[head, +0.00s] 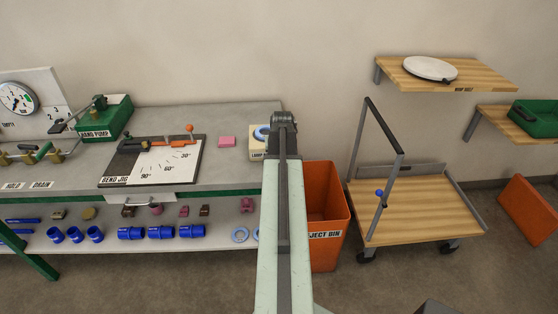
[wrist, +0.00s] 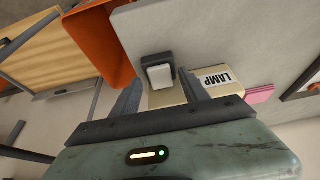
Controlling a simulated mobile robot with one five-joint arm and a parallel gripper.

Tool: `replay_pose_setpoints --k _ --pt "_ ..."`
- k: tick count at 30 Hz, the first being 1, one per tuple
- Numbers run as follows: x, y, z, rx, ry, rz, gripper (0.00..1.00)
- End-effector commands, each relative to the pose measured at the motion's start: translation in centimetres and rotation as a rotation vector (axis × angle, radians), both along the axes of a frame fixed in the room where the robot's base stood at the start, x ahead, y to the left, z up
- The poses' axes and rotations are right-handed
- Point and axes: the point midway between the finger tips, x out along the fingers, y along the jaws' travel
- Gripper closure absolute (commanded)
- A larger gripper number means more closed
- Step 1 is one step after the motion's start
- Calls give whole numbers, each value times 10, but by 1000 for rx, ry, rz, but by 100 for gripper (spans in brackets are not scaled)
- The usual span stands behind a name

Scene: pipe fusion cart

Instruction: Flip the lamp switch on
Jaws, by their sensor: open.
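The lamp switch is a pale rocker (wrist: 161,78) in a dark frame on a beige box labelled LAMP (wrist: 216,82) in the wrist view. In the head view the box (head: 257,154) sits at the bench's right end, partly hidden behind my arm. My gripper (wrist: 159,86) is open and empty. Its two dark fingers reach toward the box, one on each side of the rocker in the picture. I cannot tell whether they touch the box, or which way the rocker is tipped.
An orange reject bin (head: 325,215) stands just right of the bench. A pink block (head: 227,141) and the bend jig (head: 155,162) lie left of the box. A wheeled cart (head: 415,212) stands further right.

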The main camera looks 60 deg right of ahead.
Motion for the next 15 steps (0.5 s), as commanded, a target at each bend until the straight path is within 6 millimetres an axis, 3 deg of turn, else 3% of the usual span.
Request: replay_pose_setpoints --k 1,6,15 --pt "0 0 1 0 0 0 53" --pt "0 0 1 0 0 0 100" --pt "5 -8 5 85 62 1 100"
